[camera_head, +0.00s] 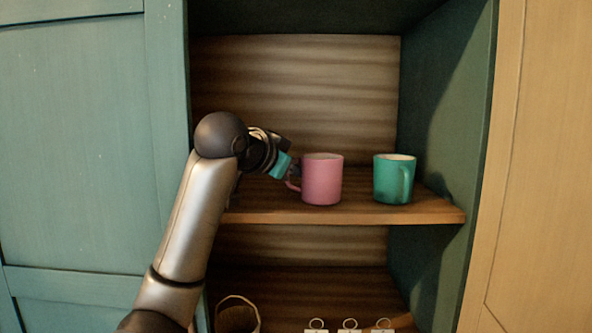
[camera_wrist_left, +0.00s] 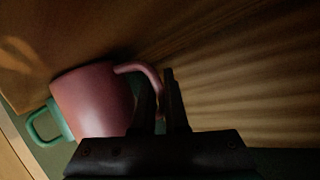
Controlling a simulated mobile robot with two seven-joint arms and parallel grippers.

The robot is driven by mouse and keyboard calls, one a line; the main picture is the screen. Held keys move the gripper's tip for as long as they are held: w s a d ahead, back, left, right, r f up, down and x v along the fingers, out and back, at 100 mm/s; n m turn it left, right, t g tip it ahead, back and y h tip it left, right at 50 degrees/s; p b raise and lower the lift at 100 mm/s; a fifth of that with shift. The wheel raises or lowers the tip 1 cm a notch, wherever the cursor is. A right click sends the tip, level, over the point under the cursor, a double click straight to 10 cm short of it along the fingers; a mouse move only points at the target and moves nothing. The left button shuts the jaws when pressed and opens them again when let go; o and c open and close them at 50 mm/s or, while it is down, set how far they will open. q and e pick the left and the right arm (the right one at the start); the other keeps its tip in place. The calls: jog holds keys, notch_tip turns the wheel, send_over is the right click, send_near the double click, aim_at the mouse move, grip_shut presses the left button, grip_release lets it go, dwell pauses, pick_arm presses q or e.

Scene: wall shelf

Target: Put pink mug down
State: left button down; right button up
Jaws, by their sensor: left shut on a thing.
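The pink mug (camera_head: 322,181) is upright at the upper wooden shelf (camera_head: 262,212), its handle pointing left. I cannot tell whether its base touches the shelf. My left gripper (camera_head: 291,171) reaches in from the left and is shut on the mug's handle. In the left wrist view the pink mug (camera_wrist_left: 92,100) lies left of the fingers, and its handle runs between the fingertips (camera_wrist_left: 160,92). My right gripper is not in view.
A teal mug (camera_head: 392,180) stands right of the pink mug, with a gap between them; it also shows in the wrist view (camera_wrist_left: 57,122). The cabinet's green side wall (camera_head: 440,130) bounds the right. Below are a basket (camera_head: 237,314) and several white clips (camera_head: 349,329).

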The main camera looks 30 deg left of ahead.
pick_arm(q)
jog(key=c, duration=0.9)
grip_release()
jog(key=shift+f, duration=0.1)
jog(key=shift+c, duration=0.2)
jog(key=b+v, duration=0.2)
jog(key=v, duration=1)
jog(key=shift+r+b, duration=0.2)
jog(key=shift+b, duration=0.15)
